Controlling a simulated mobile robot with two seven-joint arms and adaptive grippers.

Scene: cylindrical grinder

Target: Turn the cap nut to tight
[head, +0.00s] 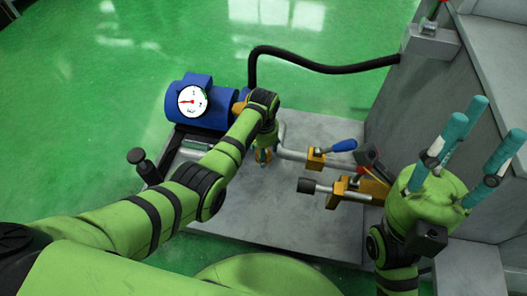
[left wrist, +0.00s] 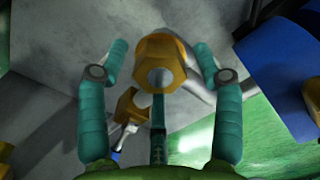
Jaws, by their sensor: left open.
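The cap nut is a brass hexagonal piece (left wrist: 160,62) with a pale round centre, in the upper middle of the left wrist view. My left gripper (left wrist: 160,48) is open, with one teal finger on each side of the nut and a third below it. Gaps show between the side fingers and the nut; I cannot tell whether the third finger touches it. In the head view my left gripper (head: 264,153) points down over the grey plate, mostly hidden by its own wrist. My right gripper (head: 484,122) is open and empty at the right, fingers spread upward.
A blue motor-like unit (head: 195,112) with a white gauge (head: 192,101) stands left of my left wrist. Brass valves, one with a blue handle (head: 343,145), lie right of it on a grey base plate (head: 265,215). A black hose (head: 320,68) runs behind. A grey cabinet (head: 430,75) stands right.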

